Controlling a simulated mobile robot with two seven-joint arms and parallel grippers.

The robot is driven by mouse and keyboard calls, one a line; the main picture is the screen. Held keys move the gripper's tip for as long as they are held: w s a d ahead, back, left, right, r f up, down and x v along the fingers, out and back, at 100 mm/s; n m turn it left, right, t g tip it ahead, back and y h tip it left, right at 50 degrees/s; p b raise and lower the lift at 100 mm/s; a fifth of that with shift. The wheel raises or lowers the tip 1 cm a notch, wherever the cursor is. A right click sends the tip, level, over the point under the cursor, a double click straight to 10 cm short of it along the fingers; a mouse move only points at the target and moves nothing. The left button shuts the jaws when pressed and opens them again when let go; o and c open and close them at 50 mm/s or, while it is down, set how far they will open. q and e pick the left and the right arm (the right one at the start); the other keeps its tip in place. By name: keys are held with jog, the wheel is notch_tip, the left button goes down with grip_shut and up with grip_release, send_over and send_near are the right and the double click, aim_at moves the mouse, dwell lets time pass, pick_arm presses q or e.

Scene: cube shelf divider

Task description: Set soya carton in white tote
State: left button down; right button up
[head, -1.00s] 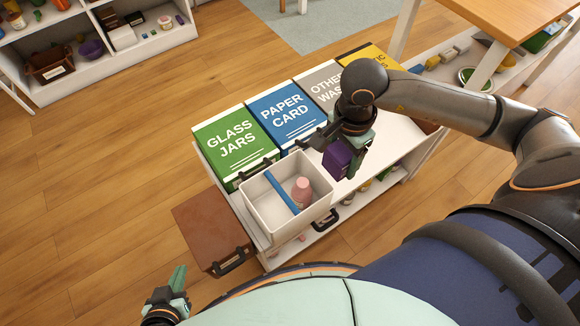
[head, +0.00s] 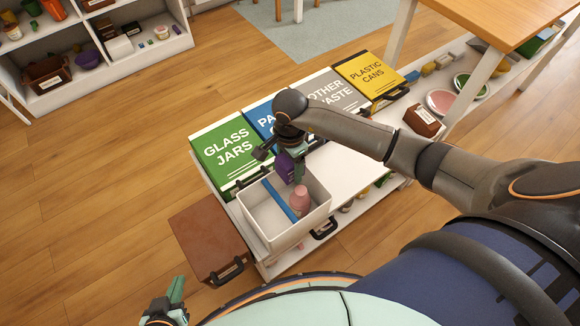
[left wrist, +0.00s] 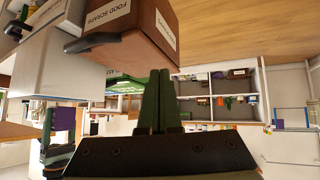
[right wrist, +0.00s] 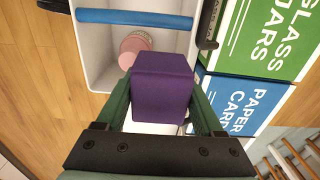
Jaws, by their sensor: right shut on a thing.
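The purple carton (head: 285,166), which I take to be the soya carton, is held in my right gripper (head: 292,155). In the right wrist view the carton (right wrist: 163,87) sits between both fingers, with no label showing. It is over the back right part of the white tote (head: 262,229). The tote also shows in the right wrist view (right wrist: 98,66), with a blue divider bar (right wrist: 133,18) across it. A pink bottle (head: 300,199) stands in the tote's right compartment, close to the carton. My left gripper (left wrist: 157,75) is empty, its two fingers together, low at the left in the head view (head: 177,292).
Lidded bins stand behind the tote: green glass jars (head: 226,150), blue paper card, grey other waste and yellow plastic cans (head: 367,77). A brown box (head: 208,240) stands left of the tote. The white shelf top (head: 345,175) to its right is clear.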

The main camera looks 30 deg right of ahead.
pick_arm(q)
jog(key=shift+w+d+r, duration=0.15)
jog(key=shift+d, duration=0.05)
pick_arm(e)
jog(key=shift+f, duration=0.5)
jog(key=shift+f, duration=0.1)
jog(key=shift+f+b, duration=0.55)
jog(key=shift+b, duration=0.1)
pick_arm(q)
jog(key=shift+d+f, duration=0.3)
jog(key=shift+f, duration=0.2)
pick_arm(e)
jog(key=o, duration=1.4)
pick_arm(q)
jog(key=shift+r, duration=0.1)
jog(key=shift+a, duration=0.1)
